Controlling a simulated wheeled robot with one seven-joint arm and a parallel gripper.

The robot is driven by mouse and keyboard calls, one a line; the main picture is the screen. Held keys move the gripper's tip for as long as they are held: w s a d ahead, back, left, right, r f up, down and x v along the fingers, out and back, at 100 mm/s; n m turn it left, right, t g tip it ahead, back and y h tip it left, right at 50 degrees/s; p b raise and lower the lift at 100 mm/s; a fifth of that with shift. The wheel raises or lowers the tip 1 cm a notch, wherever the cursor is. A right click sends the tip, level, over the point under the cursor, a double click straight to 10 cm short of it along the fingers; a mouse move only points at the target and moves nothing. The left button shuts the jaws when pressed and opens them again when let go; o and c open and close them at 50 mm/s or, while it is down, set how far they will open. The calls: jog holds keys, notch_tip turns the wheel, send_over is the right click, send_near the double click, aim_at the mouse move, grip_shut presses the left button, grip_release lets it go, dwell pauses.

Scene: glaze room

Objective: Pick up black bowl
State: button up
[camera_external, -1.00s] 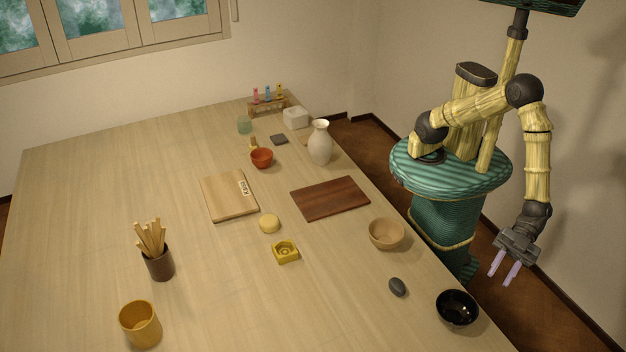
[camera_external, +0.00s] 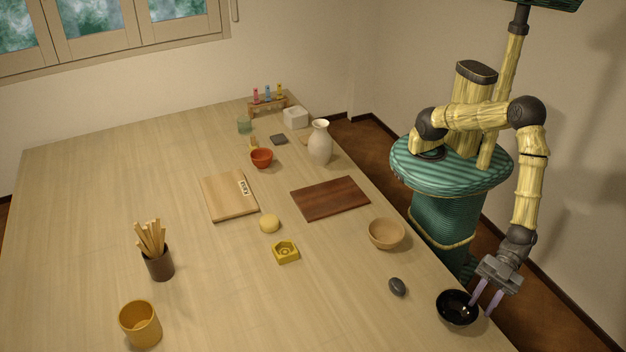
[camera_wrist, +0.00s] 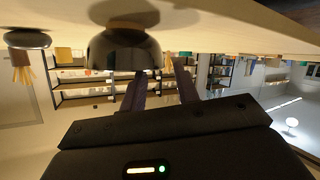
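The black bowl (camera_external: 457,309) stands upright at the table's near right edge, glossy inside. My gripper (camera_external: 484,296) is open at the bowl's right side, fingers pointing down. One lilac finger overlaps the bowl's right rim in the external view; the other is farther right. I cannot tell whether either finger touches it. In the wrist view, which looks upside down, the bowl (camera_wrist: 115,52) hangs from the table surface, just beyond the tips of my open gripper (camera_wrist: 163,78). Nothing is held between the fingers.
A dark stone (camera_external: 397,287) lies left of the bowl, and a tan bowl (camera_external: 386,234) stands farther back. The table between the mug and the stone is clear.

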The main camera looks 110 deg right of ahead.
aim_at(477, 312)
jog(key=x, duration=0.3)
jog(key=shift+w+f, duration=0.15)
jog(key=shift+f, duration=0.05)
grip_shut()
